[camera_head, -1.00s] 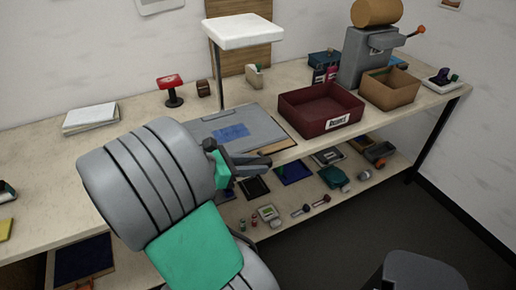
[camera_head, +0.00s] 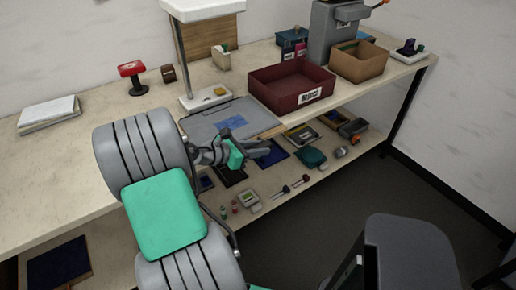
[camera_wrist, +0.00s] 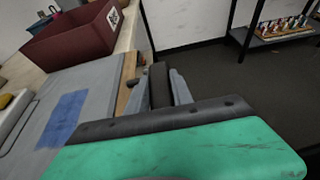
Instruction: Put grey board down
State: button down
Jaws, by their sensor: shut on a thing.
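The grey board (camera_head: 203,122) is a flat panel with a blue patch (camera_head: 232,123) on it. It lies level at the front part of the worktable, in front of the lamp base. In the wrist view the board (camera_wrist: 92,76) fills the left side, with the blue patch near its middle. My gripper (camera_head: 260,149) is at the board's front right edge, shut on the board. The wrist view shows its fingers (camera_wrist: 163,85) close beside that edge. The exact grip contact is hidden, and I cannot tell whether the board fully rests on the tabletop.
A dark red bin (camera_head: 290,93) stands right of the board, with a cardboard box (camera_head: 358,65) beyond. A white lamp's base (camera_head: 190,101) is close behind it. A brown strip (camera_wrist: 126,80) shows along the board's edge. The tabletop (camera_head: 75,150) to the left is mostly clear.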

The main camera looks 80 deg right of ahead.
jog(key=c, duration=1.1)
grip_release()
jog(key=v, duration=1.2)
jog(key=w+a+f+m+t+y, duration=0.3)
jog(key=w+a+m+t, duration=0.2)
jog(key=w+a+t, duration=0.7)
jog(key=w+a+m+y, duration=0.1)
jog(key=a+y, duration=0.1)
jog(key=a, duration=0.7)
jog(key=w+a+r+m+y, duration=0.1)
jog(key=w+a+m+y, duration=0.1)
jog(key=a, duration=0.7)
jog(key=w+a+m+y, duration=0.1)
jog(key=a+y, duration=0.2)
jog(key=a, duration=0.6)
jog(key=shift+w+a+r+m, duration=0.25)
jog(key=shift+r+m, duration=0.05)
jog(key=shift+r, duration=0.1)
